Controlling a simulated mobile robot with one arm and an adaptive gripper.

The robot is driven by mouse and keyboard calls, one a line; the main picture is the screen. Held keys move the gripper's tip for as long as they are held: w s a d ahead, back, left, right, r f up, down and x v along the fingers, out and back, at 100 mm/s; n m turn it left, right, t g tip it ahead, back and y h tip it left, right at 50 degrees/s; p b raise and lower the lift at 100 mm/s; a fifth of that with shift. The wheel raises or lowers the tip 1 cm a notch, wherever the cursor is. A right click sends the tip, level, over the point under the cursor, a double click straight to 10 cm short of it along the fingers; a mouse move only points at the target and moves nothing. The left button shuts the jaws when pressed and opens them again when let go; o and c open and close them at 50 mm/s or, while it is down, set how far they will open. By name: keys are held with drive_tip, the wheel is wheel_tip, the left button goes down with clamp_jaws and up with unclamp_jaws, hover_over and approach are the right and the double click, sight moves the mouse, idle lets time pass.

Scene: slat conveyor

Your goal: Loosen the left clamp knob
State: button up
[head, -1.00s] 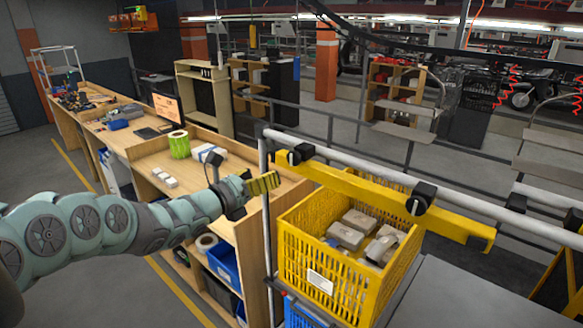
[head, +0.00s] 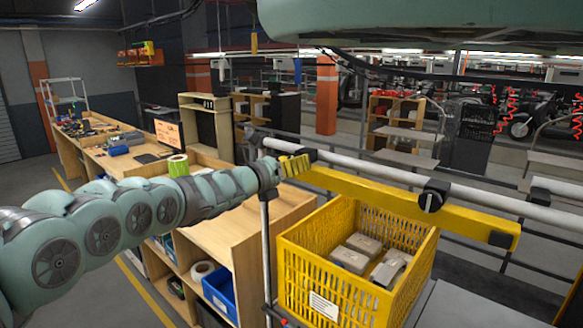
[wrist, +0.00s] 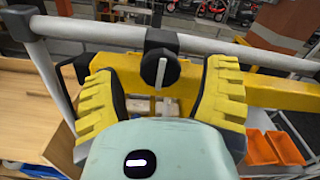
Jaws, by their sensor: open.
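The left clamp knob (wrist: 160,72) is black with a white pointer bar that stands near upright, tilted slightly. It shows in the wrist view on the yellow bar (wrist: 268,94), just under the grey rail (wrist: 215,48). My gripper (wrist: 161,75) is open, with one ribbed yellow finger on each side of the knob and a gap on both sides. In the head view my gripper (head: 294,166) is at the left end of the yellow bar (head: 385,193) and mostly hides that knob. The right clamp knob (head: 432,201) is farther along the bar.
A yellow crate (head: 352,283) with grey parts stands below the bar. A wooden bench (head: 253,222) and an upright post (head: 267,250) are at the left. Orange bins (wrist: 258,147) show at lower right in the wrist view. The crate's walls are close under the bar.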

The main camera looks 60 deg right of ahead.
drive_tip(key=shift+d, duration=0.4)
drive_tip(key=shift+f, duration=0.1)
drive_tip(key=c, duration=1.2)
